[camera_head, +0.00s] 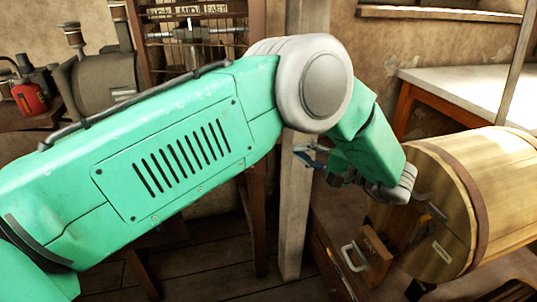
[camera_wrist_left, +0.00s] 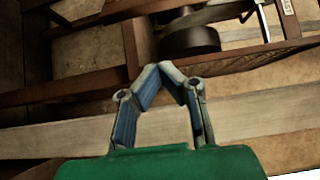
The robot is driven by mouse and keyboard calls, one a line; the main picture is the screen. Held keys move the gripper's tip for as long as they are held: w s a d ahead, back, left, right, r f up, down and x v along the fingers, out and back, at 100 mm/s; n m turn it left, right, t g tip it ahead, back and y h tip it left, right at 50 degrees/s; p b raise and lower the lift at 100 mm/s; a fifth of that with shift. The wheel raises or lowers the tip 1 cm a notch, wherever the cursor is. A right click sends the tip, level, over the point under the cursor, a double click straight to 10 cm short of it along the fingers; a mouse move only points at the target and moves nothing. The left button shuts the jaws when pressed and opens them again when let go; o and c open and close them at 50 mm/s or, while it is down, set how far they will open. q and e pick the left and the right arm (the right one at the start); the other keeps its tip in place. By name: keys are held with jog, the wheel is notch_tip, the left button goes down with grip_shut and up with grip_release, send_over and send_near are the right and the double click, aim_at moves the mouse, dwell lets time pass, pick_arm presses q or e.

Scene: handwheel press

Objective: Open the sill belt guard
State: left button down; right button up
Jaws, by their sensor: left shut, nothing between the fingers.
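A brown framed wire-mesh panel (camera_head: 193,12) with a lettered sign stands at the back, upper left of centre. It may be the belt guard, but I cannot tell for certain. A metal shaft (camera_head: 190,36) runs across it, and my left arm hides its lower part. My left gripper (camera_head: 308,156) is beyond my green arm, in front of a pale post, with its fingers pointing left. In the left wrist view the blue-grey fingers (camera_wrist_left: 160,68) meet at their tips with nothing between them. A dark drum (camera_wrist_left: 189,41) and wooden bars lie beyond them. My right gripper is not in view.
The pale upright post (camera_head: 292,205) stands close behind the left gripper. A wooden barrel (camera_head: 485,190) is at the right, near my wrist. A white-topped table (camera_head: 470,90) stands behind it. A red can (camera_head: 30,98) and grey machinery (camera_head: 105,80) are at the left.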

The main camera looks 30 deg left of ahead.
pick_arm(q)
jog(key=s+a+b, duration=0.2)
jog(key=s+a, duration=0.2)
jog(key=a, duration=0.2)
jog(key=shift+a, duration=0.2)
jog(key=shift+a, duration=0.1)
